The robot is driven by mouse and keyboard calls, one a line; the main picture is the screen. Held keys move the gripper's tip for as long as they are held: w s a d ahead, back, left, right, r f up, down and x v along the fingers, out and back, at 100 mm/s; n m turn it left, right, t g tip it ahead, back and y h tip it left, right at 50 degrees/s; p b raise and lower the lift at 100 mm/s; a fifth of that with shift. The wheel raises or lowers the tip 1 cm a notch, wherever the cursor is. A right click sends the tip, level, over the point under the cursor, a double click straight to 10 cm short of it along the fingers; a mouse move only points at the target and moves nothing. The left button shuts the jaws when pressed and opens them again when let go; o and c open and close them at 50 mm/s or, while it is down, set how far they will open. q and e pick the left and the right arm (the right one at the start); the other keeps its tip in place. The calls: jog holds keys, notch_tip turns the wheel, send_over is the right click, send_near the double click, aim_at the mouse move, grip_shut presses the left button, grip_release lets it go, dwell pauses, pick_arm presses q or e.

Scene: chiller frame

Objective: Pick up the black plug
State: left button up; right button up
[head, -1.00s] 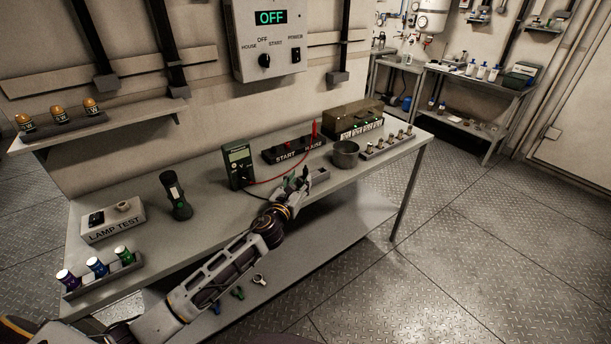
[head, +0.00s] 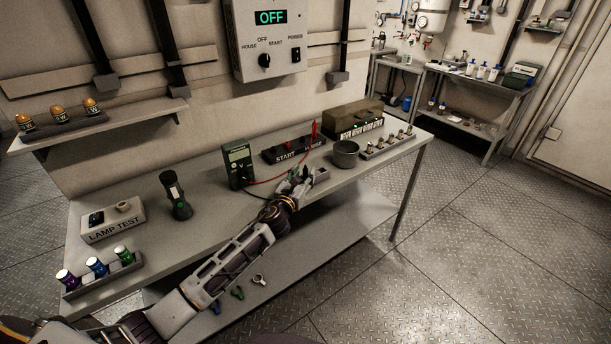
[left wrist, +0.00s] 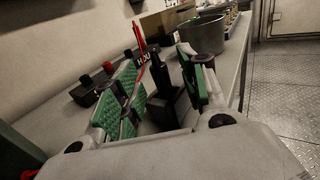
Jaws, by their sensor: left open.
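In the head view the gripper hides most of this spot. My right gripper is not in view.
A green multimeter (head: 238,165) with a red lead stands left of the gripper. A metal pot (head: 345,154) and a rack of small parts (head: 387,146) stand right.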

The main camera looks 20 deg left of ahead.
pick_arm(q)
jog(key=shift+w+d, duration=0.1)
jog(key=shift+w, duration=1.15)
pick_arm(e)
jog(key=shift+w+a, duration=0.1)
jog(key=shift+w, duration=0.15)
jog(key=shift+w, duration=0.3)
